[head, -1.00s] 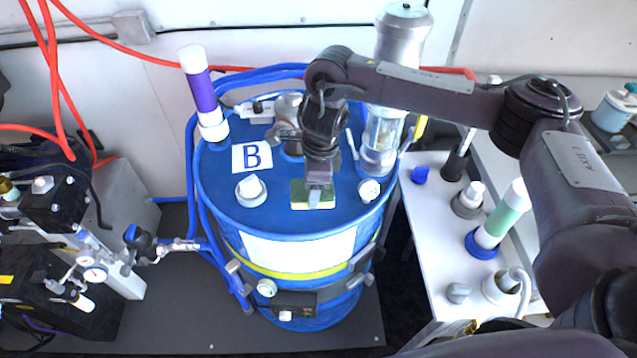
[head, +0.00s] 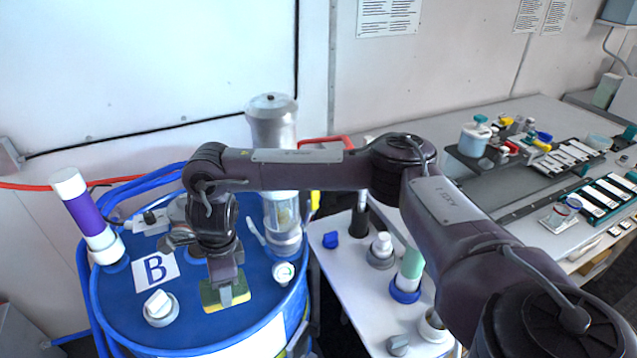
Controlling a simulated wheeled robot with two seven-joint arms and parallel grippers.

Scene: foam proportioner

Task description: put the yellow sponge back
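The yellow sponge (head: 240,292), with a green upper face, is on the blue drum (head: 190,338). It is between a white capped fitting and a small round gauge. My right gripper (head: 227,298) points down at the sponge, its fingers overlapping the sponge's middle. Whether the fingers are open or closed on the sponge cannot be told from this angle. My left gripper is out of view.
The drum top also carries a purple-and-white cylinder (head: 88,215), a "B" label (head: 156,270), the white cap (head: 159,307), the gauge (head: 284,273) and a tall metal-and-glass column (head: 272,120). A white side table (head: 345,275) holds several fittings. A cluttered bench (head: 480,215) stands at right.

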